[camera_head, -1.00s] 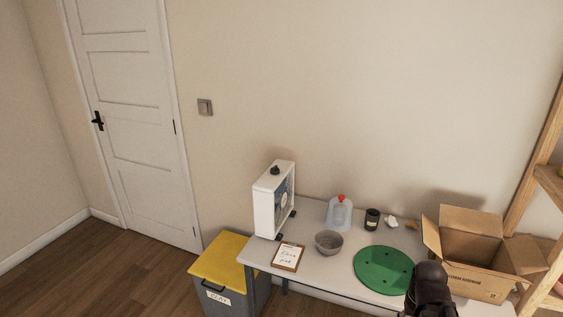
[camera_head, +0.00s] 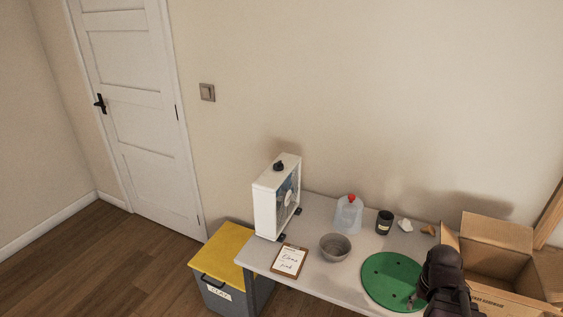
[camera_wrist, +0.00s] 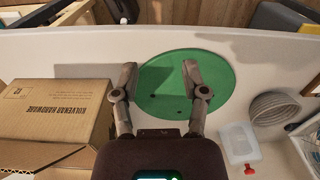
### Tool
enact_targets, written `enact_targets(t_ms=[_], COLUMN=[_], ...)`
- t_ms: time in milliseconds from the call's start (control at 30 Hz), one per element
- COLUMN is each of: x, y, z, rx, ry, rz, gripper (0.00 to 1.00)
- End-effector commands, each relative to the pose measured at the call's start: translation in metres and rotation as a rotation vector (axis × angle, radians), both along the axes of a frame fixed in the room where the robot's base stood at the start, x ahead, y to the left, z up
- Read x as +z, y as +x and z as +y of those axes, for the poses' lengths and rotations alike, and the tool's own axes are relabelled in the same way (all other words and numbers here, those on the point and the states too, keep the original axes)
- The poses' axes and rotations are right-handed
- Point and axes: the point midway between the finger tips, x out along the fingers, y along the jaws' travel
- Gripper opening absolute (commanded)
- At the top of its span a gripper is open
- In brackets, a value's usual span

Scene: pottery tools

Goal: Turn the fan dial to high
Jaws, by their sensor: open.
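A white box fan (camera_head: 266,211) stands upright at the left end of the table, with its grille facing right. Its black dial (camera_head: 278,166) sits on the fan's top face; its setting is too small to read. In the head view my dark arm covers the right edge of the green board (camera_head: 378,277), well to the right of the fan.
On the table (camera_head: 313,215) are a clipboard (camera_head: 290,260), a grey bowl (camera_head: 335,247), a clear jug with a red cap (camera_head: 348,215) and a dark jar (camera_head: 384,221). An open cardboard box (camera_head: 490,262) stands at the right. A yellow-lidded bin (camera_head: 222,255) is left of the table.

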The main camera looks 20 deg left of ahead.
Motion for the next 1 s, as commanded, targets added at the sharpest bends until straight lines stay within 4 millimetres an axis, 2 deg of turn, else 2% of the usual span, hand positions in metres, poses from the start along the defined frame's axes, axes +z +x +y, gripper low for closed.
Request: enact_targets(t_ms=[233, 267, 300, 367, 567, 767, 1000], x=[0.000, 0.000, 0.000, 0.001, 0.013, 0.041, 0.087], y=[0.000, 0.000, 0.000, 0.001, 0.016, 0.054, 0.117], z=[0.000, 0.000, 0.000, 0.001, 0.009, 0.037, 0.093], rx=[0.000, 0.000, 0.000, 0.003, 0.062, 0.230, 0.537], ry=[0.000, 0.000, 0.000, 0.000, 0.000, -0.001, -0.004], rz=[0.000, 0.000, 0.000, 0.000, -0.003, -0.010, -0.022], gripper=[0.57, 0.60, 0.72, 0.89, 0.89, 0.89, 0.89])
